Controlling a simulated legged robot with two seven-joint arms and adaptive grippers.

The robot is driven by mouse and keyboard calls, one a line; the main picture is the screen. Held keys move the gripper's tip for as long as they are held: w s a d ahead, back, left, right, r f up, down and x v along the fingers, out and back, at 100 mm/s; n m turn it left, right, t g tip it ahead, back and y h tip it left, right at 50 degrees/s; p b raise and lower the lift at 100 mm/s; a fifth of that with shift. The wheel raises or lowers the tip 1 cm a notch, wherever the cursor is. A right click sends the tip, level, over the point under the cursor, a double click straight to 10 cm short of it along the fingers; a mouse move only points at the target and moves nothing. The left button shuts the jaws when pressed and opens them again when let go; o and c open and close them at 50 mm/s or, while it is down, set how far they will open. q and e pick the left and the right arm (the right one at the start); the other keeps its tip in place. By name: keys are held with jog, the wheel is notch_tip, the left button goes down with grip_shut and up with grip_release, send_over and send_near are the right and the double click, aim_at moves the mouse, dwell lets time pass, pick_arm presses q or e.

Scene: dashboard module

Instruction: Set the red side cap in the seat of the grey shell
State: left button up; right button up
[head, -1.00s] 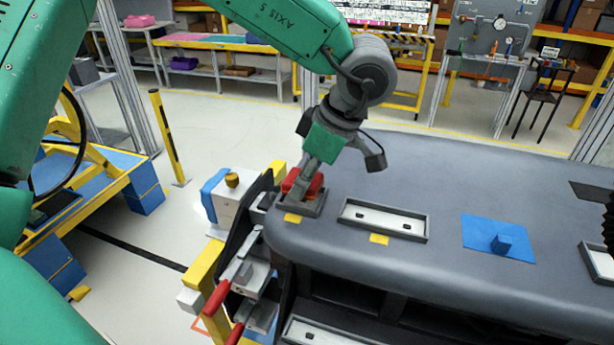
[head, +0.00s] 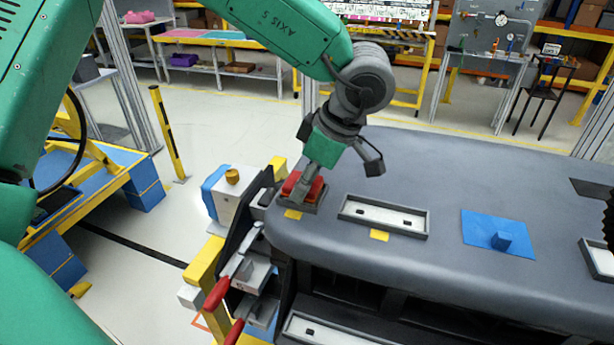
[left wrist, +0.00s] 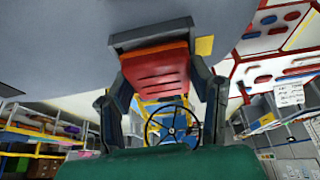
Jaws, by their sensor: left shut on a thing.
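The red side cap (head: 290,184) is at the left end of the grey shell (head: 420,165), over a small grey-framed seat (head: 313,209). My left gripper (head: 306,188) points down at it, shut on the cap. In the left wrist view the red cap (left wrist: 155,70), with its slots, sits between the two fingers (left wrist: 158,90). Its far edge meets the grey seat frame (left wrist: 150,36). The fingers hide part of the cap, and I cannot tell whether it is fully down in the seat. My right gripper is not in view.
A white framed recess (head: 384,215) lies right of the seat, then a blue plate with a knob (head: 497,236). A fixture with red-handled clamps (head: 217,292) stands at the shell's left end. A yellow post (head: 167,133) stands on the floor farther left.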

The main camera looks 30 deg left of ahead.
pick_arm(q)
jog(key=o, duration=1.3)
jog(key=v, duration=1.2)
jog(key=shift+w+d+f, duration=0.1)
jog(key=shift+w+f, duration=0.05)
jog(key=shift+f, duration=0.1)
